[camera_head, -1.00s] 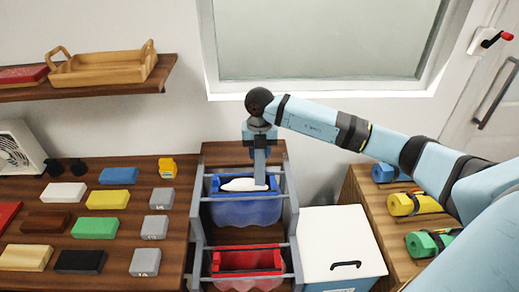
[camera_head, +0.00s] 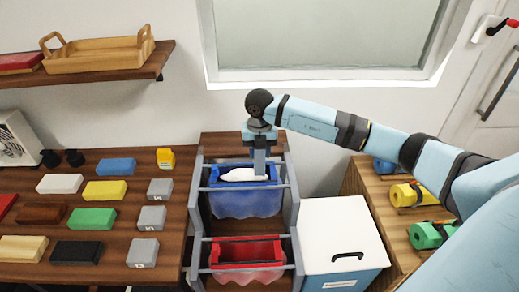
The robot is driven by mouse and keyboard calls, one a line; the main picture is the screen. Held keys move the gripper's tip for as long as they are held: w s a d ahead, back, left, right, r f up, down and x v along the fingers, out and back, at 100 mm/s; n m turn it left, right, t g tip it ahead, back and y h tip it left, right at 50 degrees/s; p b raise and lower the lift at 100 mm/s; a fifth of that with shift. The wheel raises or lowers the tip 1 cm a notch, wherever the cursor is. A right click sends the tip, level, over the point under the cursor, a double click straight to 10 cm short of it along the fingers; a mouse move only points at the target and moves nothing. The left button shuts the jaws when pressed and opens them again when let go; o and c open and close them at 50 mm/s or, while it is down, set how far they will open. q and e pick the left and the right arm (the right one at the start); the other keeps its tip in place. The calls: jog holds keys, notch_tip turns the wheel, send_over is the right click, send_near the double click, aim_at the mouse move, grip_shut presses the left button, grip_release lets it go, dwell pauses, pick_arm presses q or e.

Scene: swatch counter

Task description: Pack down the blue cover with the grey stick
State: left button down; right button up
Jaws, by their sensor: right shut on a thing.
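The blue cover (camera_head: 246,201) hangs in the back bay of a grey rack, its top edges around the rails and its lower part bulging below. A white item (camera_head: 243,175) lies in its opening. My right gripper (camera_head: 260,142) points down over the right part of the blue cover. It is shut on the grey stick (camera_head: 260,162), which stands upright with its lower end at the cover's opening, beside the white item. Whether the stick's tip touches the inside is hidden. My left gripper is not in view.
A red cover (camera_head: 246,250) hangs in the front bay of the rack (camera_head: 197,225). A white-lidded box (camera_head: 340,235) stands to the right. Coloured blocks (camera_head: 105,190) lie on the wooden counter at left. Rolls (camera_head: 410,195) sit on a wooden surface at right.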

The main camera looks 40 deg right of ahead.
dwell(0.4)
jog(key=shift+r+p, duration=1.8)
jog(key=shift+r, duration=1)
jog(key=shift+r+p, duration=1.5)
jog(key=shift+r, duration=1.2)
